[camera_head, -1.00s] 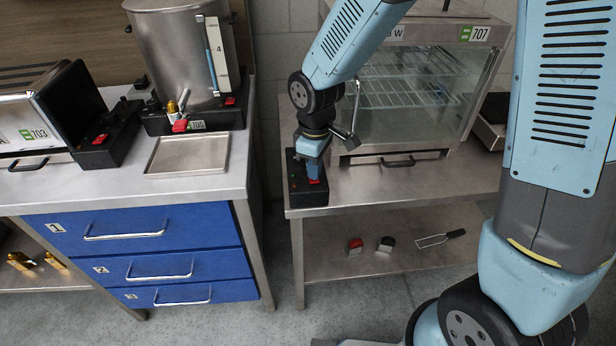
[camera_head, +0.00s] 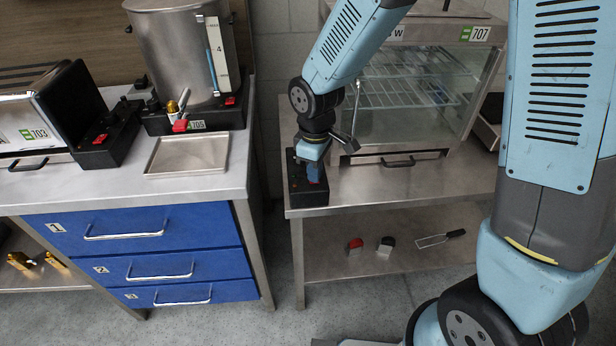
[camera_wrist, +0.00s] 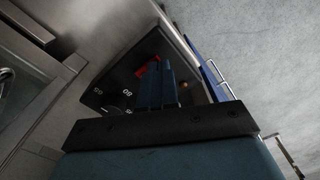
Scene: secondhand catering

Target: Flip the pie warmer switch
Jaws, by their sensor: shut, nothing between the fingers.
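The pie warmer (camera_head: 410,95) is a glass-sided cabinet labelled 707 on the right-hand steel table. Its black control box (camera_head: 305,197) stands at the table's front left corner. My gripper (camera_head: 317,177) is over the box, pointing down, with its blue fingers shut and empty. In the wrist view the shut fingers (camera_wrist: 155,70) lie over the box face (camera_wrist: 118,82), beside a dial with white numbers. The red switch (camera_wrist: 147,68) shows at the fingertips, partly covered; I cannot tell whether they touch. In the head view the fingers hide the switch.
The left counter (camera_head: 110,190) holds an urn (camera_head: 175,60) marked 705, an appliance marked 703 (camera_head: 30,115) and a steel tray (camera_head: 187,155), above blue drawers (camera_head: 150,225). Small items lie on the lower shelf (camera_head: 320,255). The tabletop right of the box is clear.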

